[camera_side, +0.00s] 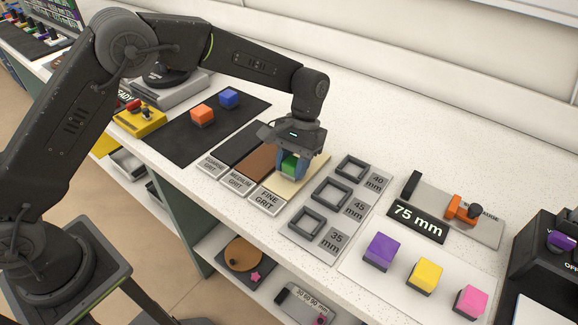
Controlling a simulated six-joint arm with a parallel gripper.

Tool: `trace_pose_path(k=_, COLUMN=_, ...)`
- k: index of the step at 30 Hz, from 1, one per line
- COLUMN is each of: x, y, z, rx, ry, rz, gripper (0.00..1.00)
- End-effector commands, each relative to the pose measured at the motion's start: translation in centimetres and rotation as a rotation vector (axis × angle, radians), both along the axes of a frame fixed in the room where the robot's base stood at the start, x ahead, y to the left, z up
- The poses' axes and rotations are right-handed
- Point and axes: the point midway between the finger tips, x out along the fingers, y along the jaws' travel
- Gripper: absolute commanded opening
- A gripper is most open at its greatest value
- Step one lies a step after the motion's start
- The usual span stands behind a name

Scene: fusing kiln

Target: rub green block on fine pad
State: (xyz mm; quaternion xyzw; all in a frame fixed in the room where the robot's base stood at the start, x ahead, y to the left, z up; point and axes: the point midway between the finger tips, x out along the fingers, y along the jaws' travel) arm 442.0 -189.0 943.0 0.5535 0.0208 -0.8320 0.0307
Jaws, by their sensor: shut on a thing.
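The green block (290,165) is between the fingers of my gripper (291,163), which is shut on it. The fingers partly hide the block. My gripper points down over the fine pad (309,181), a cream strip behind the "FINE GRIT" label (267,199). The block is low over this pad; I cannot tell whether it touches the surface.
Left of it lie the brown medium pad (258,162) and the dark coarse pad (240,144). A dark mat holds an orange block (202,115) and a blue block (228,98). Square frames (331,193) stand on a plate to the right, with purple (382,251), yellow (425,276) and pink (470,301) blocks beyond.

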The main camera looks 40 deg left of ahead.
Motion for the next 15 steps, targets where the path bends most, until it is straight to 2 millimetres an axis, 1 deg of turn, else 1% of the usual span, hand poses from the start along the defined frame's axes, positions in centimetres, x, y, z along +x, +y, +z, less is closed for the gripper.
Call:
trace_pose_path(k=9, x=1.9, y=0.0, z=0.0, rx=0.000, ry=-0.002, rz=0.001, gripper=0.16)
trace_pose_path(k=15, x=2.5, y=0.0, z=0.0, rx=0.000, ry=-0.002, rz=0.001, gripper=0.16)
